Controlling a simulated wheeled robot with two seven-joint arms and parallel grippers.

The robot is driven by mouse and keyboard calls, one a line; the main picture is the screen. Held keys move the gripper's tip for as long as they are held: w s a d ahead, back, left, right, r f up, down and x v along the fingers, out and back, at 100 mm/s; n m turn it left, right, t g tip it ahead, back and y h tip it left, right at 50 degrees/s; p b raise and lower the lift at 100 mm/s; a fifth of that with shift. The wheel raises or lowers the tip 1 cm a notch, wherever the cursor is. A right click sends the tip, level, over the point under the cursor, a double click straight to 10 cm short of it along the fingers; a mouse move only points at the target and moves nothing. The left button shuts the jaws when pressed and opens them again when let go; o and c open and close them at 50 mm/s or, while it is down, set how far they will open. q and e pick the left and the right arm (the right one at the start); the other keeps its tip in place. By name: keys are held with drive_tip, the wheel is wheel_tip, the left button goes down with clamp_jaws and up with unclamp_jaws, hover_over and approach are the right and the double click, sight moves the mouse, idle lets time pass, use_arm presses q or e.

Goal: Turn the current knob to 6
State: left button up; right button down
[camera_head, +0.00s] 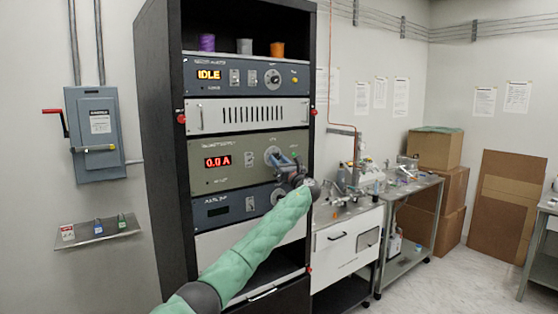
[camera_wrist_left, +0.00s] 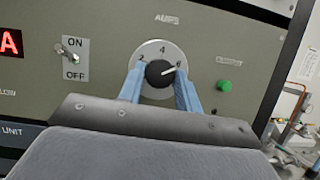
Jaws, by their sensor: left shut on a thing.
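The current knob (camera_wrist_left: 158,74) is a black round knob on a silver dial marked 2, 4 and 6 under the label AMPS. Its white pointer line points right and slightly up, at about the 6. My left gripper (camera_head: 283,160) is at the olive power supply panel (camera_head: 240,144) in the head view. In the left wrist view its two blue fingers reach to either side of the knob, shut on it. The dial (camera_head: 272,153) is partly covered by the gripper in the head view. The red display (camera_head: 217,162) reads 0.0 A.
An ON/OFF toggle (camera_wrist_left: 74,60) sits left of the dial and a green button (camera_wrist_left: 225,86) right of it. The black rack (camera_head: 160,130) frames the panels. A workbench (camera_head: 347,213) stands at the right.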

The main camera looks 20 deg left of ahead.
use_arm(q)
drive_tip(key=shift+f, duration=0.3)
use_arm(e)
drive_tip(key=shift+f, duration=0.15)
use_arm(q)
drive_tip(key=o, duration=0.9)
drive_tip(key=shift+o, duration=0.5)
drive_tip(key=shift+r, duration=0.1)
use_arm(e)
drive_tip(key=shift+d, duration=0.1)
use_arm(q)
drive_tip(key=b+v, duration=0.3)
drive_tip(key=v, duration=0.4)
drive_tip(key=shift+s+d+f, duration=0.2)
drive_tip(key=shift+d, duration=0.05)
use_arm(e)
wheel_tip(320, 180, up, 8)
drive_tip(key=w+a, duration=0.1)
drive_tip(key=a, duration=0.1)
drive_tip(key=shift+w+a+g, duration=0.15)
drive_tip(key=shift+g, duration=0.15)
